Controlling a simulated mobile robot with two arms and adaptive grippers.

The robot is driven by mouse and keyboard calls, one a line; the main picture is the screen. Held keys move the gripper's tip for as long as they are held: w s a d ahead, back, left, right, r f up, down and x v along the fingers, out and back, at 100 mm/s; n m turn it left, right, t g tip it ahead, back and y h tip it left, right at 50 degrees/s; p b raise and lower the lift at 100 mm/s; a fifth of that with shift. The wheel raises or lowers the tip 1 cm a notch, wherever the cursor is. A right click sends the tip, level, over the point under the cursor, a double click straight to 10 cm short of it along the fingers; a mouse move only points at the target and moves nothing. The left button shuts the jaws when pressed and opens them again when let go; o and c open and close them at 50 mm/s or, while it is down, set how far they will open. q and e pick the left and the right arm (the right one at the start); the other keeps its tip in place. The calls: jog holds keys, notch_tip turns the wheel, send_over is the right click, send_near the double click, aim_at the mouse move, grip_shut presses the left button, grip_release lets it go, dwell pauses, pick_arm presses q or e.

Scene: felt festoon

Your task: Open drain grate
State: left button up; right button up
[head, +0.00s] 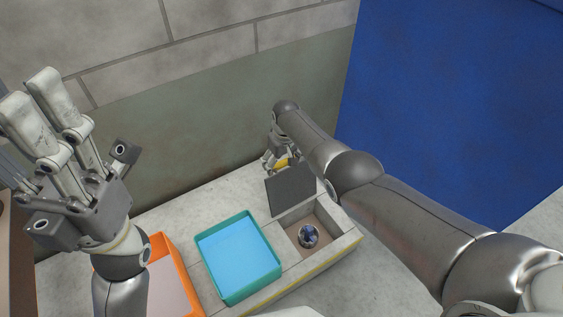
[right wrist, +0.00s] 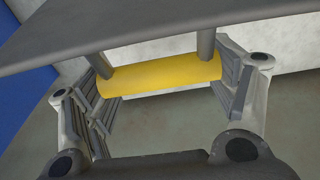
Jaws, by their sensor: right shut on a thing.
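The drain grate (head: 290,190) is a dark grey panel tilted up steeply at the back edge of a pale compartment (head: 345,222). Its underside or face shows as a grey slab across the top of the right wrist view (right wrist: 130,30). A yellow bar handle (right wrist: 160,80) on two posts is fixed to it. My right gripper (head: 279,160) is shut on the handle, with one finger at each end of the bar. The grate partly hides this gripper in the head view. My left gripper (head: 36,95) is raised at the left, empty, with its fingers apart.
A dark, shiny round object (head: 309,236) lies inside the open compartment. A teal tray with a light blue floor (head: 279,270) stands left of it, then an orange tray (head: 188,268). A wall (head: 190,140) stands close behind, and a blue panel (head: 450,90) at the right.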

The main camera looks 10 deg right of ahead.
jog(key=shift+w+r, duration=0.1)
jog(key=o, duration=1.4)
jog(key=shift+s+d+r, duration=0.1)
jog(key=shift+s+r, duration=0.1)
jog(key=shift+r, duration=1.75)
jog(key=shift+s+d+r, duration=0.1)
jog(key=shift+s+r, duration=0.15)
jog(key=shift+r, duration=1.75)
jog(key=shift+s+r, duration=0.2)
jog(key=shift+r, duration=1.75)
